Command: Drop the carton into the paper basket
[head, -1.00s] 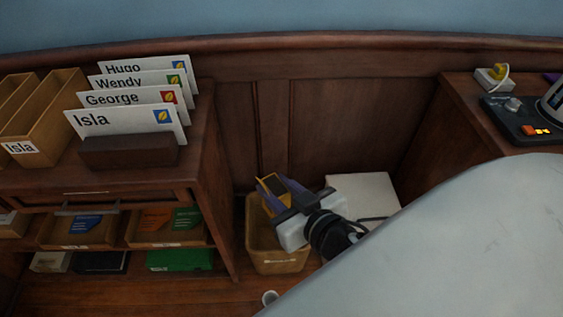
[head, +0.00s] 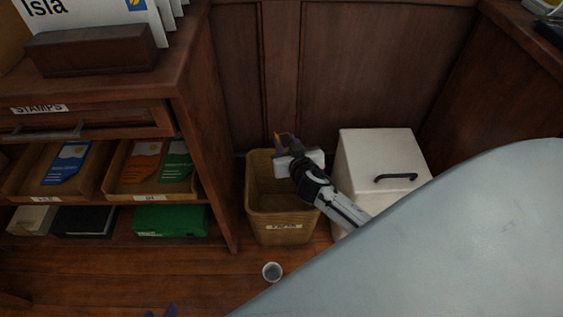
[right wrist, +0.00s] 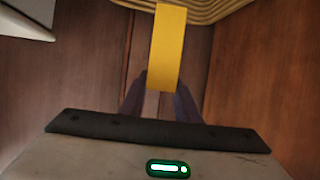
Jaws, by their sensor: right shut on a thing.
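The paper basket (head: 282,230) is a tan, ribbed, open-topped bin on the floor between the shelf unit and a white box. My right gripper (head: 283,145) is above the back right part of its mouth. It is shut on a slim yellow carton (head: 290,138), mostly hidden by the fingers in the head view. In the right wrist view, the carton (right wrist: 168,45) stands out between the dark fingers (right wrist: 160,98), and the basket's ribbed rim (right wrist: 215,10) shows beyond it. A purple tip of my left gripper (head: 166,311) shows at the bottom edge; its jaws are not visible.
A white lidded box (head: 380,152) with a dark handle stands right of the basket. The wooden shelf unit (head: 215,150) borders the left. A large pale surface (head: 450,250) blocks the lower right.

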